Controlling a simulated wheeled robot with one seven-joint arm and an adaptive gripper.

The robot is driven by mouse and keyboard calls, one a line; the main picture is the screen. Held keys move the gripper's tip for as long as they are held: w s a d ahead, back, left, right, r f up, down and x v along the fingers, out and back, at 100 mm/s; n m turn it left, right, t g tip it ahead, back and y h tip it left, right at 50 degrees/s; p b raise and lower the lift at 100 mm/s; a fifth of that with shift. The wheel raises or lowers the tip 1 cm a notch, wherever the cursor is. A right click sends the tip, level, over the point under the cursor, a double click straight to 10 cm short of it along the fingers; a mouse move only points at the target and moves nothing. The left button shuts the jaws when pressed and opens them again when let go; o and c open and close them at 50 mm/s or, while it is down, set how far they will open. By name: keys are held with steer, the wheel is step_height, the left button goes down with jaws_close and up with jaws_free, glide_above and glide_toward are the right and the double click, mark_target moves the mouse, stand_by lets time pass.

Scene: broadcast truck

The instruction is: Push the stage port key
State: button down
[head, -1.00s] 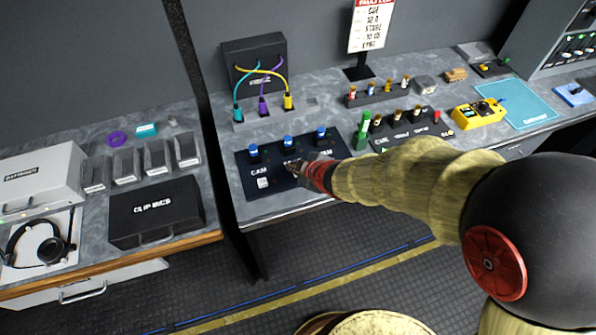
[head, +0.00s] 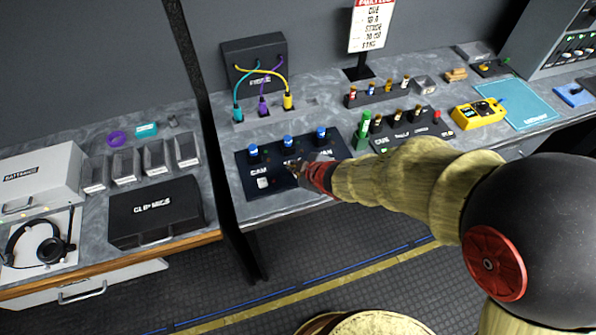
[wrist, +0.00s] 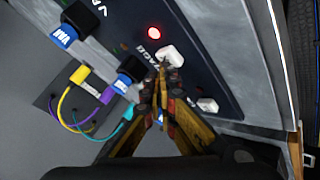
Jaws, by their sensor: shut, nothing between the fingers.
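The dark port panel (head: 245,170) lies on the bench, with several black plugs with blue tops along its back. My gripper (head: 294,168) is shut over the middle of the panel and hides the stage key in the head view. In the wrist view, the white stage key (wrist: 172,56) lies beside the partly covered stage label. The fingertips of my gripper (wrist: 164,72) are at the key's near edge; I cannot tell if they touch it. A red light (wrist: 155,33) glows beside this key. The white cam key (head: 263,183) also shows in the wrist view (wrist: 207,105).
A patch box (head: 255,62) with coloured cables stands behind the panel. A green marker-like piece (head: 363,130) and a labelled key strip (head: 405,132) are to the right. A yellow device (head: 478,113) is further right. A black clip mics case (head: 155,211) is on the left bench.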

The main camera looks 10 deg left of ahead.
steer(key=shift+f, duration=0.4)
steer(key=shift+r, duration=0.5)
step_height(320, 180, up, 6)
steer(key=p, duration=0.6)
steer(key=shift+d, duration=0.1)
stand_by(0.5)
